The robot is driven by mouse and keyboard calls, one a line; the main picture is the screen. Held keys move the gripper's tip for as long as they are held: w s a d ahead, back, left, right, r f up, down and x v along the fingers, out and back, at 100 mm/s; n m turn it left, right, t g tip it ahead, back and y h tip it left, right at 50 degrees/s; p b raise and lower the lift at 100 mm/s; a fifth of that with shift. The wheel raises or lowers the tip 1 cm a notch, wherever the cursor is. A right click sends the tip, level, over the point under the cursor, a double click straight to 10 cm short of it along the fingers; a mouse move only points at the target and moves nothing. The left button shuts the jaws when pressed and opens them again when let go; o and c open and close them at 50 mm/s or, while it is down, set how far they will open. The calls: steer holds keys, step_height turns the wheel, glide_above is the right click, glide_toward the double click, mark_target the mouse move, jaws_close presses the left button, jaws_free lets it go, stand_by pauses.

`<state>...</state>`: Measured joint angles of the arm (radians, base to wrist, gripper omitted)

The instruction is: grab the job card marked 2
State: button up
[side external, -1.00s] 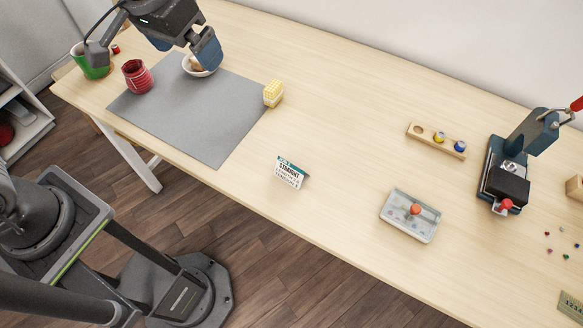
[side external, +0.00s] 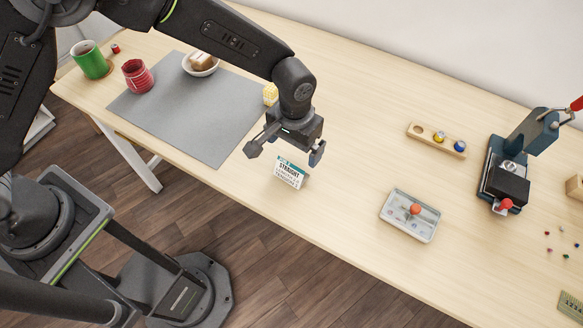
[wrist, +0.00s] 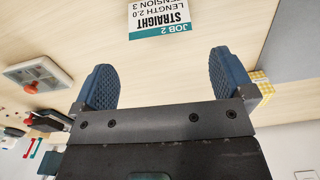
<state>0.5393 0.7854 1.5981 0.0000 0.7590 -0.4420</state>
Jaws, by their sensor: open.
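The job card (side external: 290,175) is a small white tent card with a teal header, standing near the front edge of the table. In the wrist view the card (wrist: 160,15) shows upside down and reads "JOB 2", "STRAIGHT", "LENGTH 2.0", "TENSION 3"; its far part is cut off by the frame's top edge. My gripper (side external: 283,153) is just above and behind the card in the side view. In the wrist view my gripper (wrist: 163,78) has its two blue pads wide apart, with nothing between them. The card lies beyond the fingertips, roughly centred between them.
A clear-lidded box with a red knob (side external: 412,215) stands to the right of the card. A yellow block (side external: 270,94) is behind my gripper, partly hidden. Table between card and box is clear.

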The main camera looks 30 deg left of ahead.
mark_target(292, 163)
step_height(292, 163, down, 3)
steer(key=shift+f, duration=0.1)
steer(key=shift+s+a+f, duration=0.1)
steer(key=shift+s+f, duration=0.1)
steer(key=shift+f, duration=1.15)
steer(key=shift+s+f, duration=0.2)
steer(key=shift+f, duration=1.15)
steer(key=c, duration=0.8)
steer(key=shift+r, duration=0.2)
